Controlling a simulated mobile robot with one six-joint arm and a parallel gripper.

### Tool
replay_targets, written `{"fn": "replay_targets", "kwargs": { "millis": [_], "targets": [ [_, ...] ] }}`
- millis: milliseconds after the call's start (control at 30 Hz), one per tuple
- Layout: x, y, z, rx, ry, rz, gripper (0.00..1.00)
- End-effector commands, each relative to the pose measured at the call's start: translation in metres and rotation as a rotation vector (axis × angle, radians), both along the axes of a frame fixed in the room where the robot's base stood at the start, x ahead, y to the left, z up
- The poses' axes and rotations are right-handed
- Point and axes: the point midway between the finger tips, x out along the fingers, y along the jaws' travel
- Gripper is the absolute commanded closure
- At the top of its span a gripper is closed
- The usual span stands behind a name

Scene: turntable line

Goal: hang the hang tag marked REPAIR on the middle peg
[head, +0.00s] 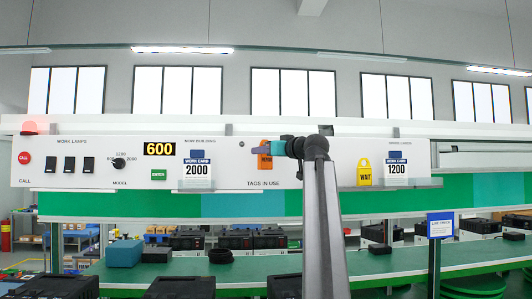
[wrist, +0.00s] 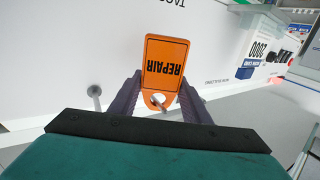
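The orange hang tag marked REPAIR (wrist: 165,62) is upside down in the wrist view. In the head view the tag (head: 265,162) is at the board over "TAGS IN USE", partly hidden by my gripper. A grey peg (wrist: 161,105) shows at the tag's hole and seems to pass through it. Another bare peg (wrist: 95,91) stands beside it. A peg end (head: 241,144) also shows left of the tag in the head view. My gripper (wrist: 160,85) has one finger along each side edge of the tag; I cannot tell whether they press on it.
A yellow WAIT tag (head: 364,174) hangs right of my arm. Work cards marked 2000 (head: 198,171) and 1200 (head: 396,170) sit in holders on the white board (head: 100,185). The green bench (head: 400,262) below carries black units and a blue box (head: 124,253).

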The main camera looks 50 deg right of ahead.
Motion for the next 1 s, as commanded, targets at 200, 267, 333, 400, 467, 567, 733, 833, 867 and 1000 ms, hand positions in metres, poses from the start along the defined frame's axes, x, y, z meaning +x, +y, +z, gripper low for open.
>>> {"fn": "replay_targets", "kwargs": {
  "millis": [200, 267, 333, 400, 467, 567, 733, 833, 867, 1000],
  "targets": [
    [0.000, 0.000, 0.000, 0.000, 0.000, 0.000, 0.36],
    [0.000, 0.000, 0.000, 0.000, 0.000, 0.000, 0.36],
    [0.000, 0.000, 0.000, 0.000, 0.000, 0.000, 0.36],
    [0.000, 0.000, 0.000, 0.000, 0.000, 0.000, 0.36],
    [-0.001, 0.000, -0.001, 0.000, 0.000, 0.000, 0.36],
    [-0.006, 0.001, -0.001, 0.000, -0.001, -0.001, 0.36],
    [-0.020, 0.004, -0.002, -0.001, -0.001, -0.001, 0.36],
    [-0.034, 0.005, -0.003, -0.001, 0.000, -0.002, 0.36],
    [-0.039, 0.006, -0.003, -0.001, -0.001, -0.003, 0.36],
    [-0.061, 0.010, -0.004, 0.000, -0.001, -0.002, 0.36]
  ]
}}
